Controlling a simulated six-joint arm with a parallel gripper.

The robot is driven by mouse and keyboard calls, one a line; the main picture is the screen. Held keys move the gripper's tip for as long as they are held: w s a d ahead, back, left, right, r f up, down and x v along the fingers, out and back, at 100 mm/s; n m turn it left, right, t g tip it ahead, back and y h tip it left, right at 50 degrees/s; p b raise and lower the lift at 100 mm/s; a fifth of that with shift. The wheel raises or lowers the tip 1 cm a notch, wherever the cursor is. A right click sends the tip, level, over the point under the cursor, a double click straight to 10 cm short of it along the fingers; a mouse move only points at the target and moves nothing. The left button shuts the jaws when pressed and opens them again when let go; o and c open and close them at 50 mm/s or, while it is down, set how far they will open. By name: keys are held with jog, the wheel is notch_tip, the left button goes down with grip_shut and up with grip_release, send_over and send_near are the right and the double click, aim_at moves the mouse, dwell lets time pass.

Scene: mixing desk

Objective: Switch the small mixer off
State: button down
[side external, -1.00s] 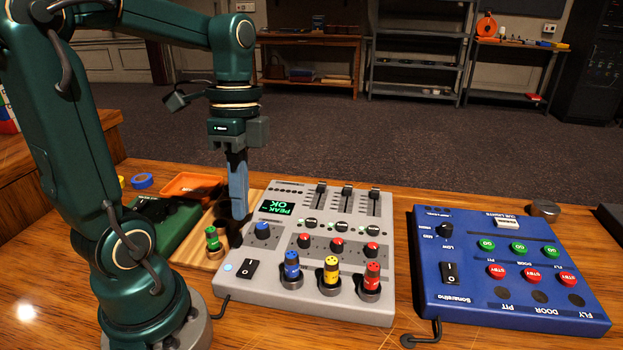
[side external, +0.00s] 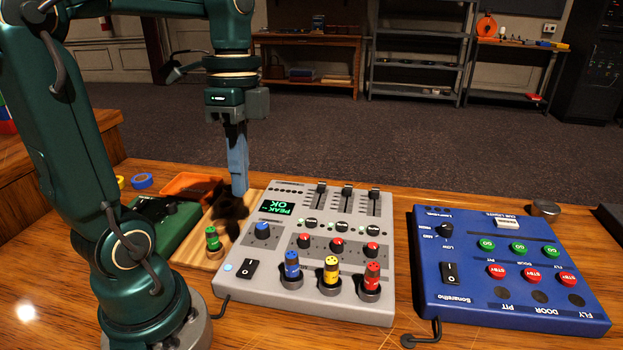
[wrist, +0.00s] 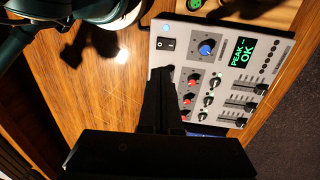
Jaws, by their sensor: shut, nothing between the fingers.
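The small grey mixer (side external: 330,225) lies on the wooden desk. Its black I/O rocker switch (side external: 247,269) is at the near left corner, beside a pale blue round light (side external: 228,267). Its green display (side external: 277,207) is lit and reads PEAK OK. I cannot tell which side of the rocker is pressed. My gripper (side external: 239,191) is shut and empty, raised above the board at the mixer's left, apart from the switch. In the wrist view the dark fingers (wrist: 160,75) cover part of the mixer; the switch (wrist: 168,44) shows beyond them.
A blue console (side external: 500,262) with its own rocker switch stands to the right. Left of the mixer are a wooden board (side external: 190,254) with a green-topped plug (side external: 212,240), a green box (side external: 172,222) and an orange tray (side external: 188,184). Colored plugs stand along the mixer's front.

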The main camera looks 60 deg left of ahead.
aim_at(248, 272)
jog(key=shift+f, duration=0.1)
jog(key=f, duration=0.9)
jog(key=s+d+f, duration=0.1)
jog(key=f, duration=0.3)
jog(key=shift+s+d+f, duration=0.1)
jog(key=shift+f, duration=0.3)
jog(key=shift+s+d+f, duration=0.1)
jog(key=shift+s+f, duration=0.05)
jog(key=shift+f, duration=0.15)
